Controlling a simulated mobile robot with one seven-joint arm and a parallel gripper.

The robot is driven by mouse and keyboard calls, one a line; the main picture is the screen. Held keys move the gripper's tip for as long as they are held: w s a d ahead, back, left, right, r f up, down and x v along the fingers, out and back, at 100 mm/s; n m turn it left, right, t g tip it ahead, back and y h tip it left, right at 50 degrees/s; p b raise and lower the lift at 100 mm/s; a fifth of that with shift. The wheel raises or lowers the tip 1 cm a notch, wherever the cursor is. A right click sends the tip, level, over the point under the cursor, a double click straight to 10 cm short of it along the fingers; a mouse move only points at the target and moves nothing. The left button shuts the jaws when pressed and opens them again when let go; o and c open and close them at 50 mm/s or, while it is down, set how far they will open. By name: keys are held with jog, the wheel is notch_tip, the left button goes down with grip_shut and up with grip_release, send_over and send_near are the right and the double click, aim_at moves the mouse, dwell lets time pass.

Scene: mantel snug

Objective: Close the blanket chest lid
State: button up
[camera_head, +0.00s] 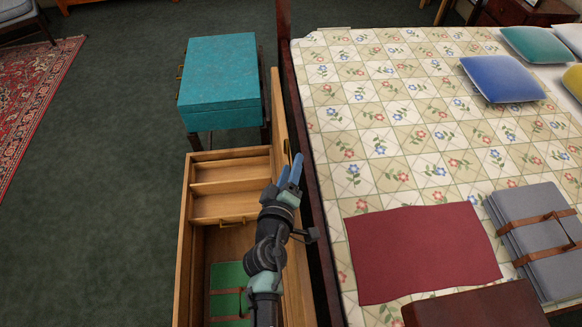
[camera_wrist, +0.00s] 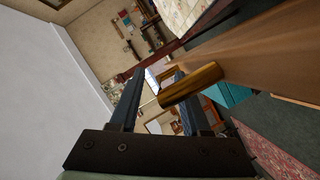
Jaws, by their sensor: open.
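The blanket chest (camera_head: 185,235) stands open beside the bed, and its inside shows. Its wooden lid (camera_head: 279,110) stands raised along the bed side. My gripper (camera_head: 290,168) is at the lid, with its blue fingers apart. In the wrist view my gripper (camera_wrist: 158,76) is open, and a brass handle (camera_wrist: 190,84) crosses the right finger, with its end between the two fingers. The wooden panel of the lid (camera_wrist: 265,50) fills the upper right there. I cannot tell whether the fingers touch the handle. My arm hides part of the chest and lid.
Inside the chest are a compartmented wooden tray (camera_head: 230,188) and a strapped green bundle (camera_head: 226,290). A teal box (camera_head: 220,80) stands beyond the chest. The bed (camera_head: 420,130) is close on the right, bearing a red cloth (camera_head: 420,250). The carpet (camera_head: 110,190) on the left is clear.

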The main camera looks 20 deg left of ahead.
grip_shut()
dwell(1.3)
